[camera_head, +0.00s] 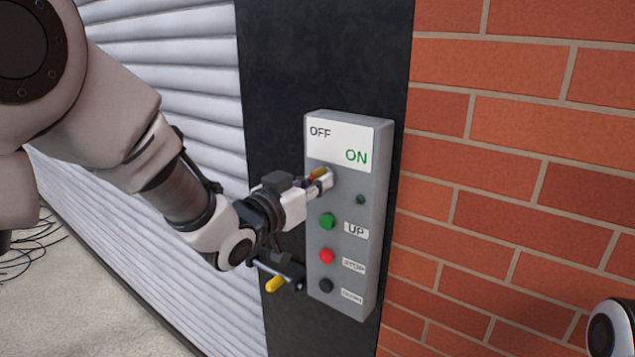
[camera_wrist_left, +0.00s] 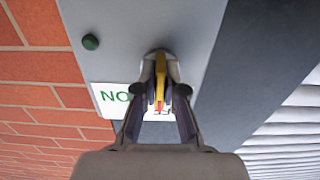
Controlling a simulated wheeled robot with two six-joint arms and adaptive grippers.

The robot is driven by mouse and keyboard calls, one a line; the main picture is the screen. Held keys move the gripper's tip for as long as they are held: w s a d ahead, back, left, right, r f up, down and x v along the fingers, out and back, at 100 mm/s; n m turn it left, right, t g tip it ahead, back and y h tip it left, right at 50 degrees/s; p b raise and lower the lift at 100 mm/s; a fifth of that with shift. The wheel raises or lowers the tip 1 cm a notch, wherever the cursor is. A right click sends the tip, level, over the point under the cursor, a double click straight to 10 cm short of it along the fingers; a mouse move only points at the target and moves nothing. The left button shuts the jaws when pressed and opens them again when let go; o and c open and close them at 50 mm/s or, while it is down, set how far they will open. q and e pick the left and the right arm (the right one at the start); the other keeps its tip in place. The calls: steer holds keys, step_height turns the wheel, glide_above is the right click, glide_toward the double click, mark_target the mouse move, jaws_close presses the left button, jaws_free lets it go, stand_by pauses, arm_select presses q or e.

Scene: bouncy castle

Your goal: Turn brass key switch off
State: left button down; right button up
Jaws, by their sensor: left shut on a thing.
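The brass key (camera_head: 318,172) stands in the key switch on a grey control box (camera_head: 347,120), below a white label with OFF at upper left and ON at lower right. My left gripper (camera_head: 325,181) reaches in from the left and is shut on the key. In the left wrist view the yellow key (camera_wrist_left: 160,70) with a red mark stands between the fingers of my left gripper (camera_wrist_left: 160,95); the label is upside down there. The fingers hide much of the switch, so the key's exact angle is hard to tell. My right gripper is out of view.
Below the switch are a small dark green lamp (camera_head: 360,199) and green (camera_head: 328,221), red (camera_head: 326,255) and black (camera_head: 325,285) buttons. A yellow-ended part (camera_head: 276,284) shows left of the box. A brick wall (camera_head: 520,150) is right, a white shutter (camera_head: 180,60) left.

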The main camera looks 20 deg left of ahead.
arm_select(q)
steer(key=c, duration=1.3)
jaws_free()
steer(key=shift+r, duration=0.3)
steer(key=shift+o, duration=0.2)
steer(key=shift+f, duration=0.1)
steer(key=shift+s+f, duration=0.1)
steer(key=shift+s, duration=0.05)
steer(key=v, duration=0.7)
